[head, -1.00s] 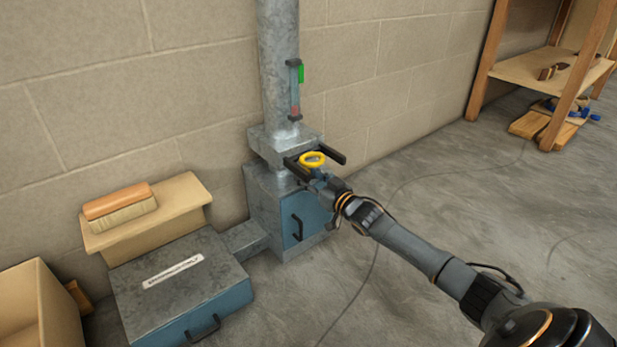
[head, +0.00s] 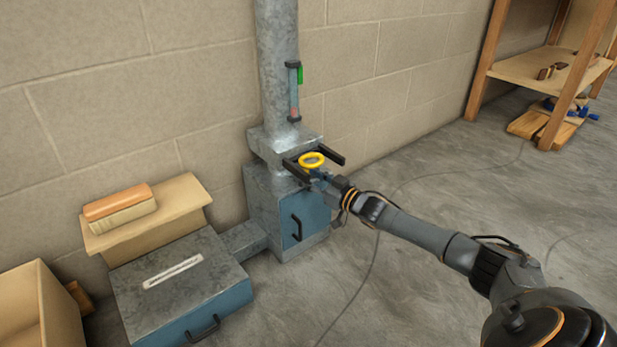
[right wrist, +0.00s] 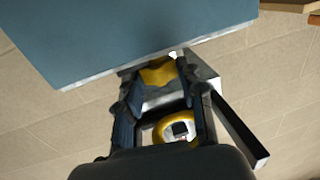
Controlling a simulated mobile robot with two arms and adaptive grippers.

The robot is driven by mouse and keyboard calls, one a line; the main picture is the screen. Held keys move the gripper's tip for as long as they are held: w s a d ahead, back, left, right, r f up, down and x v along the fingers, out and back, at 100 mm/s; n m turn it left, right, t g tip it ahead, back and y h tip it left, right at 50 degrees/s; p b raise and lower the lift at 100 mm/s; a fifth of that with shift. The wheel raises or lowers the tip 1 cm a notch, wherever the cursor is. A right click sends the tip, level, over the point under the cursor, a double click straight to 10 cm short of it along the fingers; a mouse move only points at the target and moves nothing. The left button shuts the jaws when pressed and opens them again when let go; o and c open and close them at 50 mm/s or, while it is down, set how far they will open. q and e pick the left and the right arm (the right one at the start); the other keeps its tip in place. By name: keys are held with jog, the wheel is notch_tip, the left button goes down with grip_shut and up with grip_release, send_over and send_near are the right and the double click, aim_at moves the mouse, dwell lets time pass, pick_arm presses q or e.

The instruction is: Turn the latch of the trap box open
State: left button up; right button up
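The trap box (head: 262,209) is a grey metal box with a blue door (head: 303,216), at the foot of the grey pipe. A yellow ring (head: 311,160), seemingly the latch, sits on its upper front between two dark bars. My right gripper (head: 317,174) is at the ring, reaching in from the lower right. In the right wrist view, the dark fingers (right wrist: 163,92) stand apart, with a yellow piece (right wrist: 157,72) between their tips and the yellow ring (right wrist: 180,128) nearer the camera. I cannot tell whether they grip it. My left gripper is out of view.
A flat grey box (head: 180,283) with a blue front stands left of the trap box. A brush (head: 120,207) lies on a tan box (head: 170,213) by the wall. A wooden shelf (head: 535,71) stands at the back right. The floor (head: 430,190) to the right is mostly clear.

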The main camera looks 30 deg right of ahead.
jog(key=o, duration=0.4)
jog(key=shift+c, duration=0.2)
jog(key=v, duration=1.2)
jog(key=shift+a+r, duration=0.1)
